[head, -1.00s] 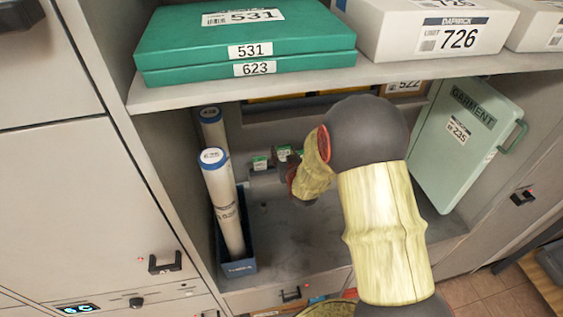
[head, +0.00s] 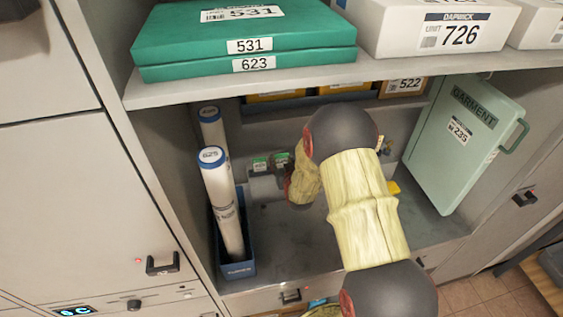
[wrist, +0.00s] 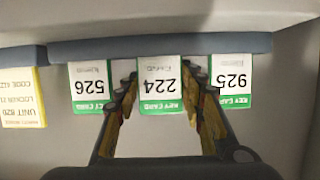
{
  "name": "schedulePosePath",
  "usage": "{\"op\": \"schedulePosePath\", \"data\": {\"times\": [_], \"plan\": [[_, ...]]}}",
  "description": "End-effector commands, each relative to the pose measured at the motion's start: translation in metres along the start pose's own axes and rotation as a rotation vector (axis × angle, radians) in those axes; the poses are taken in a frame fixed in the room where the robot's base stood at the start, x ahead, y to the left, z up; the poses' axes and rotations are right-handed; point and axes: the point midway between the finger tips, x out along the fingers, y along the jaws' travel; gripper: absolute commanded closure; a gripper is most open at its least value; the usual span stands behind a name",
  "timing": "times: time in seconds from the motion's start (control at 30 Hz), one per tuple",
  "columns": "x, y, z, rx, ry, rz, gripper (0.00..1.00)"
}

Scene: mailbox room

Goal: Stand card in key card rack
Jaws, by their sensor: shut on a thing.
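My gripper (wrist: 163,92) is shut on the key card 224 (wrist: 161,75), a white card with a green band, seen upside down in the wrist view. One finger is on each side of it. The card's far end meets the blue-grey key card rack (wrist: 290,43); I cannot tell how deep it sits. In the head view small green-and-white cards (head: 260,164) show at the back of the shelf, and my arm hides most of the rack.
White tubes (head: 222,200) stand in a blue bin (head: 240,270) at the left. A green garment case (head: 455,150) leans at the right. The shelf above (head: 300,85) carries green boxes (head: 245,30). A yellow tag (wrist: 22,98) hangs at far left in the wrist view.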

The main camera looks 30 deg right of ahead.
Motion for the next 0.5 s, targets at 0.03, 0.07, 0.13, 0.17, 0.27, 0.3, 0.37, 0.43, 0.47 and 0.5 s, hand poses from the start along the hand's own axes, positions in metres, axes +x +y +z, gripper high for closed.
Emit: {"op": "schedulePosePath", "data": {"times": [0.03,0.07,0.13,0.17,0.27,0.3,0.37,0.43,0.47,0.5], "plan": [[0.0007,0.0000,0.0022,0.000,0.000,0.000,0.78],[0.0010,0.0000,0.0031,0.000,0.000,0.000,0.78],[0.0009,0.0000,0.0034,0.000,-0.001,0.000,0.59],[0.0008,0.0000,0.0031,0.000,-0.001,0.000,0.57],[0.0007,0.0000,0.0028,0.000,-0.001,0.000,0.52],[0.0007,0.0000,0.0028,0.000,-0.001,0.000,0.49],[0.0007,0.0000,0.0027,0.000,-0.001,0.000,0.46],[0.0007,0.0000,0.0027,0.000,-0.001,0.000,0.42],[0.0007,0.0000,0.0027,0.000,-0.001,0.000,0.42],[0.0007,0.0000,0.0027,0.000,-0.001,0.000,0.42]]}}
